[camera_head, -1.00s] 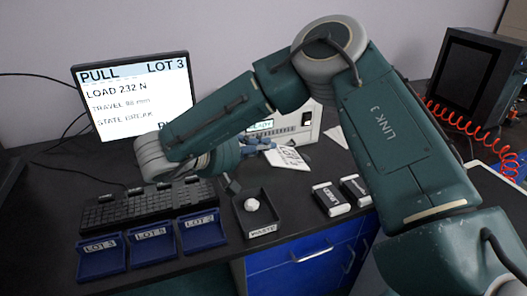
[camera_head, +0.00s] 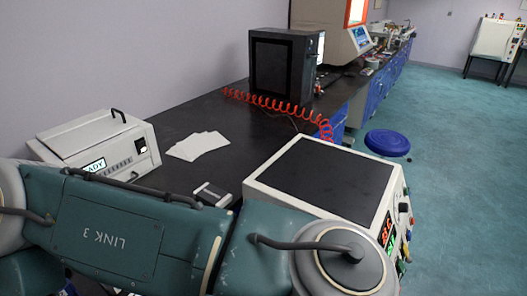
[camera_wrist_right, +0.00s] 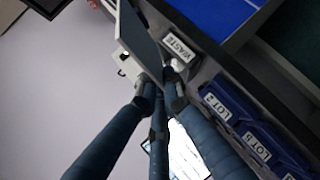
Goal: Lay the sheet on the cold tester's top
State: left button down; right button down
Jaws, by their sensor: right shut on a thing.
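In the right wrist view my right gripper (camera_wrist_right: 162,92) has its blue fingers closed on a thin sheet (camera_wrist_right: 140,38), grey on its broad face with a pale edge. The sheet stands out beyond the fingertips. In the head view the gripper and the held sheet are out of sight; my right arm crosses the bottom. A white tester (camera_head: 262,190) with a flat, bare black top (camera_head: 325,180) stands right of centre, with red and green digits on its front. Whether it is the cold one cannot be read. My left gripper is in neither view.
White sheets (camera_head: 199,146) lie on the dark bench. A white instrument (camera_head: 100,140) with a handle and green display stands left. A black box (camera_head: 283,65) and red coiled hose (camera_head: 265,101) are behind. The wrist view shows a waste tray (camera_wrist_right: 180,48) and blue lot trays (camera_wrist_right: 232,103).

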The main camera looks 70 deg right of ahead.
aim_at(332, 177)
jog(key=k+l, duration=0.3)
jog(key=k, duration=0.15)
jog(key=k+l, duration=0.25)
jog(key=k, duration=0.25)
jog(key=k+l, duration=0.3)
jog(key=k, duration=0.15)
